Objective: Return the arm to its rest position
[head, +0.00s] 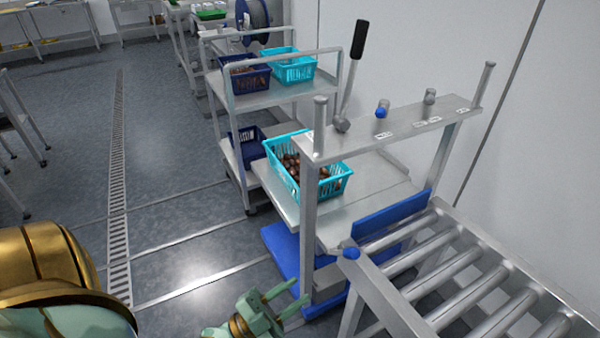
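My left gripper (299,292) is low in the head view, in front of the metal stand, with pale green fingers. The two fingers are apart and nothing shows between them. The rest of my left arm is mostly out of the picture; a gold and mint part of my body (45,270) fills the lower left corner. My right gripper is not in view.
A metal stand (309,215) with a lever (353,75) is close by the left gripper. A turquoise basket of dates (340,184) sits behind its post. A roller conveyor (455,268) is at right, a cart (262,98) behind.

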